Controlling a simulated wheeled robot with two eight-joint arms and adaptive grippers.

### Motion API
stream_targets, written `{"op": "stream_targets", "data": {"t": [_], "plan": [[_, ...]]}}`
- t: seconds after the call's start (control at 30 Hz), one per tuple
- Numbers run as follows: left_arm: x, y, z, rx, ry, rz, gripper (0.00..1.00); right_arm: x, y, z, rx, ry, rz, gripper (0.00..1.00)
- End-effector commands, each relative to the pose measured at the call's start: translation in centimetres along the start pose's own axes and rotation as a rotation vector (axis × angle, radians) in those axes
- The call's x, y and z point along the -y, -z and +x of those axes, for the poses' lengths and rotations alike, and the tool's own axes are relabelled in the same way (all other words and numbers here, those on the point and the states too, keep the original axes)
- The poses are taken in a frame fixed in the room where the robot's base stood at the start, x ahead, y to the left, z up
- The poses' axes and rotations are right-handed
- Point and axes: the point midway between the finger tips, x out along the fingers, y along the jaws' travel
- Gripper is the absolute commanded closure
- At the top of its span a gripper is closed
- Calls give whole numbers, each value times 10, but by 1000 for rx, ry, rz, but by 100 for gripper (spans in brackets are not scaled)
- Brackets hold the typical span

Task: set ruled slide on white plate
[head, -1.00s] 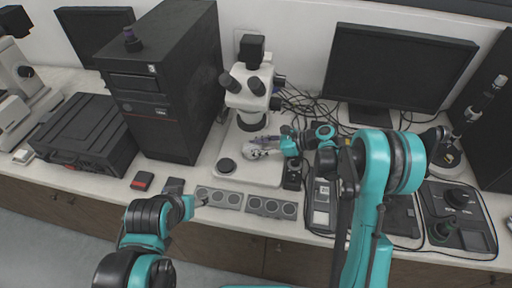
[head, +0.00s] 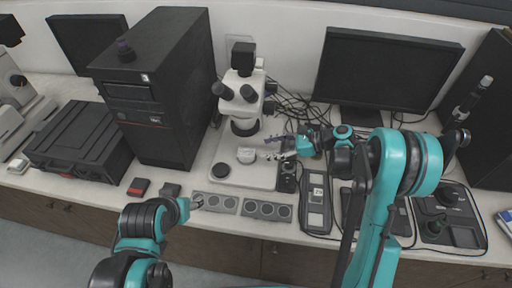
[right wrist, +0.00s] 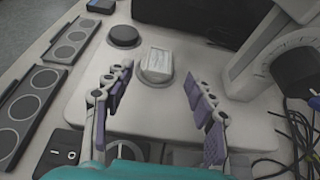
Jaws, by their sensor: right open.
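The ruled slide (right wrist: 159,61) is a small pale rectangle with fine dark marks. In the head view, the slide and plate (head: 247,156) show as one small pale spot below the microscope head. My right gripper (right wrist: 159,103) is open and empty, its purple-padded fingers apart on the near side of the plate, clear of the slide. In the head view, the right gripper (head: 272,149) is just right of the plate. My left gripper (head: 197,203) is near the bench's front edge, too small to read.
The white microscope (head: 243,95) rises behind the plate. A black round knob (right wrist: 124,36) is beside the plate on the base. Grey trays with round wells (head: 267,210) lie in front. A black computer tower (head: 160,90) stands left; loose cables lie behind right.

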Motion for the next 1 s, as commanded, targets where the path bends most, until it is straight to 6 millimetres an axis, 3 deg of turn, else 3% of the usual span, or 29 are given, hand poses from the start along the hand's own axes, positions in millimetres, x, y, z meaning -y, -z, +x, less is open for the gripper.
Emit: {"op": "stream_targets", "data": {"t": [0.03, 0.2, 0.43, 0.57, 0.8, 1.0], "plan": [[0, 3, -4, 0, 0, 0, 44, 1, -2, -12, 0, 4, 1, 44], [0, 5, -8, 0, 0, 0, 44, 1, -1, -36, 0, 1, 1, 44], [0, 6, -8, 0, 0, 0, 44, -1, -1, -44, -6, 2, -7, 44], [0, 6, -8, 0, 0, 0, 44, -9, -12, -45, -67, 18, -86, 44], [0, 6, -8, 0, 0, 0, 44, -56, -39, -59, -372, 36, -496, 44], [0, 6, -8, 0, 0, 0, 44, -110, -42, -87, -662, -38, -918, 44]]}}
